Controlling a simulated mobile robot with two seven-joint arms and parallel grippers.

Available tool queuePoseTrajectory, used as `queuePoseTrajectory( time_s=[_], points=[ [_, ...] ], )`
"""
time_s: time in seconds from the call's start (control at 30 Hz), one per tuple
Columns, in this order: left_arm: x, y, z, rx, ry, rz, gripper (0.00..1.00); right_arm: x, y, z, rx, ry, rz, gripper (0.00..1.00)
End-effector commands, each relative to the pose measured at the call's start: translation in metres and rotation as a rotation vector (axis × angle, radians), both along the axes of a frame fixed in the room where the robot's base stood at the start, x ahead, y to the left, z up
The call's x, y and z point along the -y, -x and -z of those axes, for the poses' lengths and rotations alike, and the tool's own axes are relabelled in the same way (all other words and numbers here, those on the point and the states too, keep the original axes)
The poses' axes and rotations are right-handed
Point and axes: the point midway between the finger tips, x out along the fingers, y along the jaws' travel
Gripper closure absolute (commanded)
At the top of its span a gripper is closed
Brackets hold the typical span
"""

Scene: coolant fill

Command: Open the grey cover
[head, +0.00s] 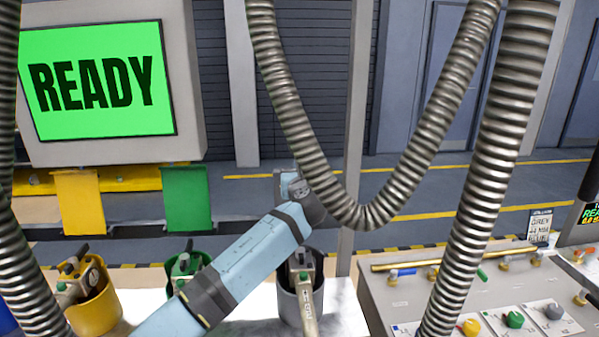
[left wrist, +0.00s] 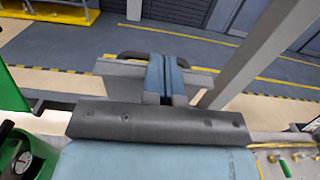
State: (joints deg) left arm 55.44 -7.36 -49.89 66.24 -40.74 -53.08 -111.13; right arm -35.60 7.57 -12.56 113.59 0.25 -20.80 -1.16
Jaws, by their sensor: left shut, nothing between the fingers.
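A grey plate (left wrist: 112,69) with a dark bar handle (left wrist: 133,54) shows in the left wrist view, and it looks like the grey cover. My left gripper (left wrist: 166,62) is shut and empty, its two blue-grey fingers side by side over the middle of this plate and handle. I cannot tell whether they touch it. In the head view my left arm reaches up from the bottom, and the gripper (head: 291,185) is beyond the grey holder, mostly hiding the cover area. My right gripper is not in view.
A yellow panel (head: 80,202) and a green panel (head: 187,199) hang under the READY screen (head: 99,82). Nozzles stand in yellow (head: 97,312), green and grey holders (head: 289,304). Ribbed hoses (head: 497,150) hang in front. A post (head: 354,110) stands right of my gripper; a knob console (head: 400,300) is at right.

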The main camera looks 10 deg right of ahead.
Motion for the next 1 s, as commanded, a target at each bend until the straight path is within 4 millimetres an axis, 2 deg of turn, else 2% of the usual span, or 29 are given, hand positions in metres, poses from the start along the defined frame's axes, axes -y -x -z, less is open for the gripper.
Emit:
queuePoseTrajectory(
  time_s=[0.4,0.57,0.67,1.0],
  points=[
    [0.0,0.0,0.0,0.0,0.0,0.0,1.0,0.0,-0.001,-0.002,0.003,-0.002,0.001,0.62],
    [0.0,0.01,0.001,0.0,0.0,0.0,1.0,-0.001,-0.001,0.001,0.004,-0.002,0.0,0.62],
    [0.0,0.027,0.003,0.0,0.002,0.001,1.0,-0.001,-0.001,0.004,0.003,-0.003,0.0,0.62],
    [0.0,0.104,0.006,0.001,0.001,0.002,1.0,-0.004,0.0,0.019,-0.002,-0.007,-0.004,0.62]
  ],
)
